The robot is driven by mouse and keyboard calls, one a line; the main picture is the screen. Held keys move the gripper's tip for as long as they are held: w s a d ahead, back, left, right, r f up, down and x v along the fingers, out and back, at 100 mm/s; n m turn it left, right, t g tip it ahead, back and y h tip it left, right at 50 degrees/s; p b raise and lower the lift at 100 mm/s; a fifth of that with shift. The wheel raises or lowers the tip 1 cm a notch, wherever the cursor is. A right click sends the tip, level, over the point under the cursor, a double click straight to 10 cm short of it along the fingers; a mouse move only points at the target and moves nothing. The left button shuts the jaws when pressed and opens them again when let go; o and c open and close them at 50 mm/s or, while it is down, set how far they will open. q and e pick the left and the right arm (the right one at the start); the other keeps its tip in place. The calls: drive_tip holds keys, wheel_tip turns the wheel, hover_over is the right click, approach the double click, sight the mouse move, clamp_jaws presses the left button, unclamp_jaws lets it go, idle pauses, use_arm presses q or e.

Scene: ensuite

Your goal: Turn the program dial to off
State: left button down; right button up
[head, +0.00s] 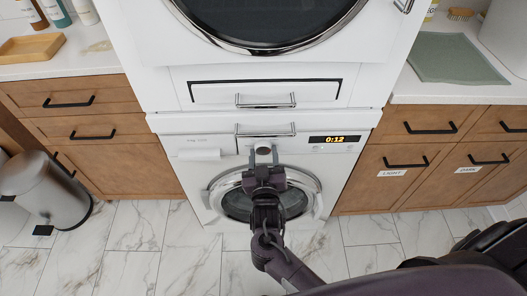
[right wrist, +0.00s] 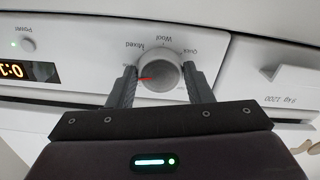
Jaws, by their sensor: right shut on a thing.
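The program dial (right wrist: 160,74) is a round grey knob with a red pointer mark, on the white front panel of the lower machine. In the right wrist view the labels "Wool", "Mixed" and "Quick" show around it, upside down; other labels are hidden by the fingers. My right gripper (right wrist: 160,88) is shut on the dial, one finger on each side. In the head view my right gripper (head: 264,158) reaches up to the panel, and the dial (head: 264,150) shows just beyond it. My left gripper is not in view.
A display (head: 334,139) reading 0:12 sits right of the dial. The detergent drawer (head: 198,154) is to the left. The round door (head: 226,203) lies below, behind my arm. Wooden cabinets (head: 100,150) flank the machine; a metal bin (head: 45,190) stands at left.

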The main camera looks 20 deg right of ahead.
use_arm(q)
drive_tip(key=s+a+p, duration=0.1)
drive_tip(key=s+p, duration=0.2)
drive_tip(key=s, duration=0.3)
use_arm(e)
drive_tip(key=n, duration=0.2)
drive_tip(key=shift+r+n, duration=0.25)
drive_tip(key=shift+n, duration=0.65)
drive_tip(key=n+p, duration=0.4)
drive_tip(key=n, duration=0.1)
drive_tip(key=n+p, duration=0.2)
drive_tip(key=n, duration=0.1)
drive_tip(key=shift+d+n, duration=0.1)
drive_tip(key=shift+n, duration=0.3)
use_arm(q)
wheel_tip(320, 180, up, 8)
drive_tip(key=p, duration=0.1)
use_arm(e)
drive_tip(key=shift+n, duration=1.5)
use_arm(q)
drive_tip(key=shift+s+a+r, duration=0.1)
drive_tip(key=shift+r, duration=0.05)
use_arm(e)
drive_tip(key=shift+f, duration=0.1)
drive_tip(key=o, duration=1)
